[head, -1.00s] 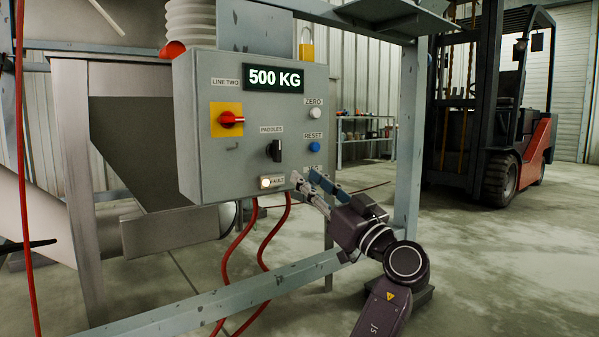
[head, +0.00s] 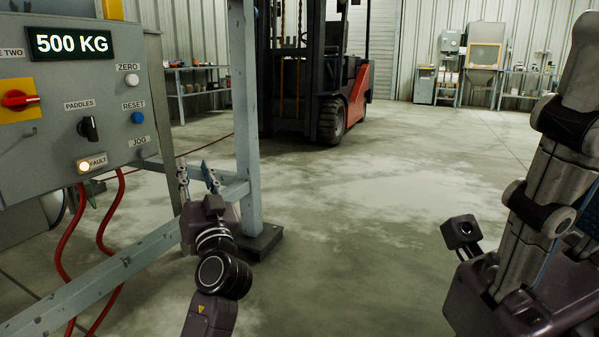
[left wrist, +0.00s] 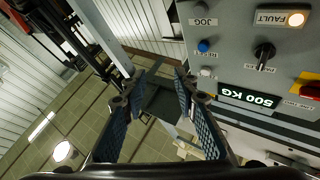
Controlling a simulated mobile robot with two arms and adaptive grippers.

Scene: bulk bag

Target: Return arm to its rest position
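My left gripper (head: 196,172) is in the lower left of the head view, right of the control box and in front of the steel post. Its two fingers are apart, with nothing between them. The left wrist view shows the same open gripper (left wrist: 162,82) with blue-padded fingers, and the box panel on the right side. My right arm (head: 530,225) stands at the right edge of the head view. I do not see its fingers.
The grey control box (head: 50,145) reads 500 KG, and its FAULT lamp (head: 84,166) is lit. A steel post (head: 243,95) and a lower rail (head: 110,275) stand close to my left arm. A forklift (head: 335,95) is behind. The middle floor is clear.

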